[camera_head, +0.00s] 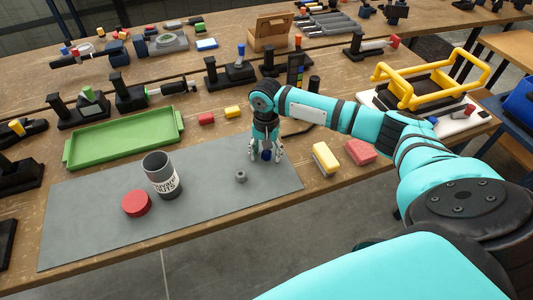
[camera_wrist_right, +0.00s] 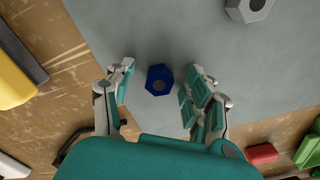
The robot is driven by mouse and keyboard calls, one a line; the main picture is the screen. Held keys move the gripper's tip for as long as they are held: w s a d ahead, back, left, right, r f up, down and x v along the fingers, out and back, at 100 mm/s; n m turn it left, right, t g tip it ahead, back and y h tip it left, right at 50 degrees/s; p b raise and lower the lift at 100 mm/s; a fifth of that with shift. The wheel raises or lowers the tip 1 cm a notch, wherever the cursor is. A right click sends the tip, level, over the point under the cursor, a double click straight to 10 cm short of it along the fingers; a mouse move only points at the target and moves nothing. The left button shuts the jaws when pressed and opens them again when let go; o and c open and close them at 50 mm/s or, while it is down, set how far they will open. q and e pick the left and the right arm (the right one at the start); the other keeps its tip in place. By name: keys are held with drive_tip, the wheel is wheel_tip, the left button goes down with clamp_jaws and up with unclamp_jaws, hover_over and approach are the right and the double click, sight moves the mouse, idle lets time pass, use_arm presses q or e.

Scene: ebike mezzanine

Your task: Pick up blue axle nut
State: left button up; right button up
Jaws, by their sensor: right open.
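The blue axle nut (camera_wrist_right: 159,79) lies flat on the grey mat (camera_wrist_right: 200,40). In the right wrist view it is between the fingers of my open right gripper (camera_wrist_right: 157,90), nearer the right finger pair, with a visible gap to the left finger. In the head view my right gripper (camera_head: 265,154) points down over the mat, and the blue nut (camera_head: 266,155) shows partly between its fingers. A grey nut (camera_head: 241,176) lies on the mat nearby; it also shows at the top right of the wrist view (camera_wrist_right: 249,8). My left gripper is not in view.
On the mat stand a grey cup (camera_head: 161,178) with lettering and a red lid (camera_head: 136,203). A green tray (camera_head: 124,138) lies behind them. A yellow-and-grey block (camera_head: 325,158) and a red block (camera_head: 361,151) sit right of the mat. The mat's front middle is clear.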

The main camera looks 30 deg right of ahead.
clamp_jaws()
drive_tip(key=shift+r, duration=0.1)
idle(0.3)
